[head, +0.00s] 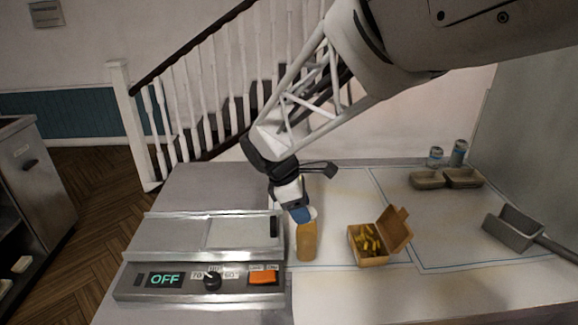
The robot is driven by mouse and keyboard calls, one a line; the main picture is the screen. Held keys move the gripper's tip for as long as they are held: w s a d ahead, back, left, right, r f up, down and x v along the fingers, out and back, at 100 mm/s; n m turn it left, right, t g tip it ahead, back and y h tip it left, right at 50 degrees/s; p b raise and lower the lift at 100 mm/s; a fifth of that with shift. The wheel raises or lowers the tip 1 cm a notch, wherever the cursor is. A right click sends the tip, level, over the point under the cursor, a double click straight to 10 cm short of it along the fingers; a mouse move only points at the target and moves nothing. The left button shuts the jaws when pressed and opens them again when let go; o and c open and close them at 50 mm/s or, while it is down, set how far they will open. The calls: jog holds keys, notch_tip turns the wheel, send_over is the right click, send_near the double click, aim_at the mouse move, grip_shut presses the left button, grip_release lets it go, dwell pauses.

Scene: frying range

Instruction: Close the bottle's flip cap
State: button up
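The orange-yellow bottle (307,243) stands upright on the counter, just right of the fryer unit. My gripper (300,210) reaches down from above and is right at the bottle's top. It covers most of the bottle's top. A pale blue-white patch shows at the fingers' right side, and I cannot tell whether it is the cap. Whether the flip cap is open or shut is hidden. I cannot tell whether the fingers touch the bottle, or whether they are open or shut.
A fryer unit (140,282) with an "OFF" display, knob and orange switch is left of the bottle. An open box of fries (372,262) stands to the right. Trays (428,181), two cans (459,152) and a grey scoop (513,228) are farther right. The front right counter is clear.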

jog(key=c, duration=0.7)
jog(key=shift+o, duration=0.2)
jog(key=shift+a+f+h, duration=0.2)
jog(key=shift+f+h, duration=0.05)
jog(key=shift+h, duration=0.45)
jog(key=o, duration=0.9)
jog(key=shift+r, duration=0.1)
jog(key=v, duration=0.7)
jog(key=shift+a+r, duration=0.2)
jog(key=shift+r, duration=0.05)
